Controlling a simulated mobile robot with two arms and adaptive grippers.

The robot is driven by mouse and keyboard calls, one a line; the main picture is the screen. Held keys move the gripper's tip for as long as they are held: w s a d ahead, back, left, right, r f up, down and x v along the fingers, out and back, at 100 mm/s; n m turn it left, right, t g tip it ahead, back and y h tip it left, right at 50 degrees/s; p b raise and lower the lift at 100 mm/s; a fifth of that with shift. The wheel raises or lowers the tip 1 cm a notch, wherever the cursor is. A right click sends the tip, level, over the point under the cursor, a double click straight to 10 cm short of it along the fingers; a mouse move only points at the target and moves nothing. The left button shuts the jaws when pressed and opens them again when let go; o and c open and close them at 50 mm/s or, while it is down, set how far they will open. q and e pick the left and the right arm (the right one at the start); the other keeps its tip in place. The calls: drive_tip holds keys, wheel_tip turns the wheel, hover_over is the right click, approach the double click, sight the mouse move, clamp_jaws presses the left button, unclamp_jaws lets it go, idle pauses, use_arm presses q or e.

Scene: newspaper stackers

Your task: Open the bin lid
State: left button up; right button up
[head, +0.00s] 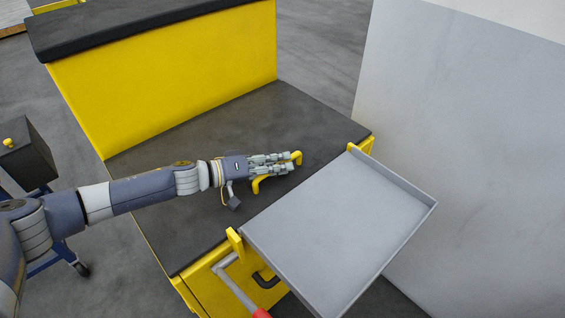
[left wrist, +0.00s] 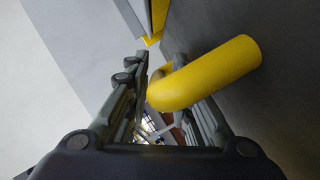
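The bin lid (head: 190,232) shows in the head view as a flat dark panel on top of a yellow body, lying level. A curved yellow handle (head: 296,157) stands on it. In the left wrist view the handle (left wrist: 215,72) bends in between the fingers. My left gripper (head: 271,163) reaches in from the left, low over the lid. My right gripper is not in view.
A grey tray (head: 335,222) with a raised rim is fixed along the lid's right side. A taller yellow block (head: 175,80) with a black top stands behind. A large grey panel (head: 460,140) rises on the right. A dark box on a wheeled stand (head: 27,155) is at far left.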

use_arm(q)
drive_tip(key=shift+w+d+f, duration=0.15)
drive_tip(key=shift+w+d, duration=0.1)
drive_tip(key=shift+d, duration=0.2)
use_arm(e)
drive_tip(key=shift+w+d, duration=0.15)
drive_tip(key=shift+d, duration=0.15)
